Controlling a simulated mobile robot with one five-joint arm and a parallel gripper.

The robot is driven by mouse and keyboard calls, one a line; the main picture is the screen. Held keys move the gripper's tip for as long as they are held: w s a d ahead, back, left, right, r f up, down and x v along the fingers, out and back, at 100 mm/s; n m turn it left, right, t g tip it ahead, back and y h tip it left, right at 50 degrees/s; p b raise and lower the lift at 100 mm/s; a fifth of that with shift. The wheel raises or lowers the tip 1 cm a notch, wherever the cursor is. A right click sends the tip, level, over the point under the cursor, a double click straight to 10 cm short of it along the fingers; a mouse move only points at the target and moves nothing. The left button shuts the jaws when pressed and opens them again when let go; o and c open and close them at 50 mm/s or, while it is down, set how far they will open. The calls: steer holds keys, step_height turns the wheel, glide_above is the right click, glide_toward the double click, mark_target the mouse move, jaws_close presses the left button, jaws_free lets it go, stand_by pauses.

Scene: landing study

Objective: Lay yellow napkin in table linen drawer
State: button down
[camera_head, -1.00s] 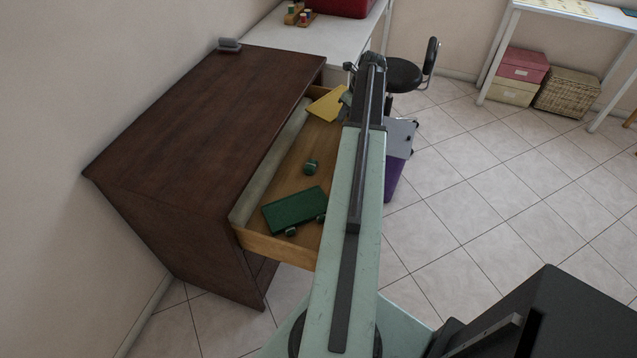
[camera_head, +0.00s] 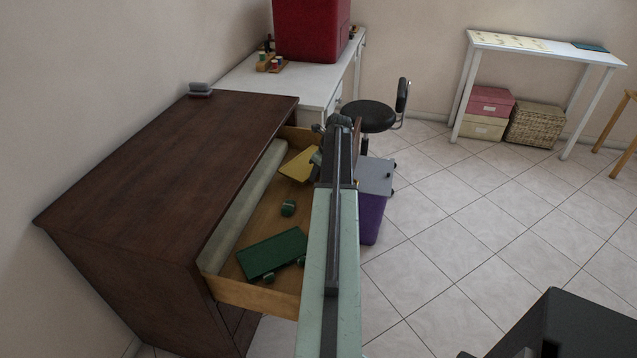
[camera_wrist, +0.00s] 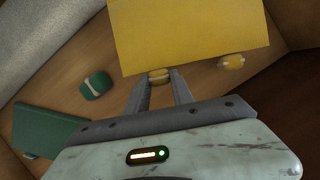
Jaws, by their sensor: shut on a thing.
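The yellow napkin (camera_head: 299,165) is a flat sheet at the far end of the open wooden drawer (camera_head: 256,298). It also shows large in the wrist view (camera_wrist: 190,35). I cannot tell whether the napkin touches the drawer bottom. In the head view my arm hides the drawer's right side and most of the gripper.
The dark dresser top (camera_head: 170,150) is to the left. A purple bin (camera_head: 371,218) and black stool (camera_head: 369,115) stand right of the drawer.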

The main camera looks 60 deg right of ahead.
steer(key=shift+f+b, duration=0.5)
steer(key=shift+f, duration=0.65)
steer(key=c, duration=1.1)
jaws_free()
steer(key=shift+r+p, duration=0.45)
steer(key=shift+r, duration=0.05)
steer(key=p+v, duration=1.1)
steer(key=v, duration=0.1)
steer(key=shift+r+p, duration=0.15)
steer(key=shift+p, duration=0.2)
